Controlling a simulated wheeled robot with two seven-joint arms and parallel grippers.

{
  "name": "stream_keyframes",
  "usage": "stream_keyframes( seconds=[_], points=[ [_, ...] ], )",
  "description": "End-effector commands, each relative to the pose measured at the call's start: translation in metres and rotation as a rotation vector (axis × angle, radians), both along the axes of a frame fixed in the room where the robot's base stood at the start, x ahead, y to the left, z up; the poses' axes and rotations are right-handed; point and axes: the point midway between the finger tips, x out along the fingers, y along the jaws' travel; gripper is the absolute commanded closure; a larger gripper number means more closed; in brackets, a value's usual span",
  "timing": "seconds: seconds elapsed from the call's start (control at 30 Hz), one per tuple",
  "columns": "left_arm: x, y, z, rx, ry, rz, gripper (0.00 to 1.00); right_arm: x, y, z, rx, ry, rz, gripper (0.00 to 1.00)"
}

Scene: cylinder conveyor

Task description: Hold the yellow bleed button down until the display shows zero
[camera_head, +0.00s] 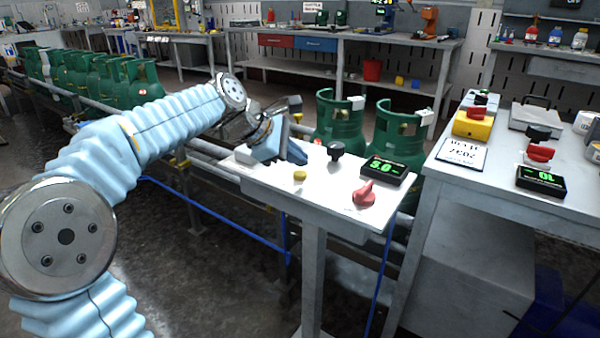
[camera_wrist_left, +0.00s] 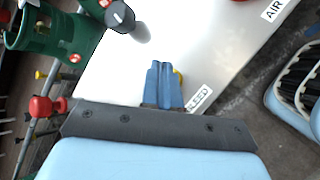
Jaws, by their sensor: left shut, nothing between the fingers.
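The yellow bleed button (camera_head: 299,175) stands on the white panel top (camera_head: 318,187) in the head view. In the left wrist view a yellow bit of it (camera_wrist_left: 178,75) shows behind my finger, beside the BLEED label (camera_wrist_left: 199,98). My left gripper (camera_head: 297,152) is shut and empty, with its blue fingers just behind and left of the button in the head view. It also shows in the left wrist view (camera_wrist_left: 164,68). I cannot tell if it touches the button. The display (camera_head: 385,170) shows green digits that look like 5.0. My right gripper is not in view.
A black knob (camera_head: 335,150) and a red knob (camera_head: 364,194) stand on the same panel. Green cylinders (camera_head: 338,118) stand behind it on the conveyor. A bench at right holds another display (camera_head: 541,180), a red knob and a yellow box (camera_head: 473,124).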

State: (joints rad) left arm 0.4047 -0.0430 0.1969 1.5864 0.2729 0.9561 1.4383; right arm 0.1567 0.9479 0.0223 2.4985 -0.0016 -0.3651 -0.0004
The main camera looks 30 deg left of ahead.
Motion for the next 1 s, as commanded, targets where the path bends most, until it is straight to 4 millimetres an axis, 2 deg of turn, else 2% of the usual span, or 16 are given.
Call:
stream_keyframes(
  seconds=[1.0],
  points=[
    [0.0, 0.0, -0.011, 0.0, 0.0, 0.0, 1.0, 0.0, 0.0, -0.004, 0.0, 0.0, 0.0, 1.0]
  ],
)
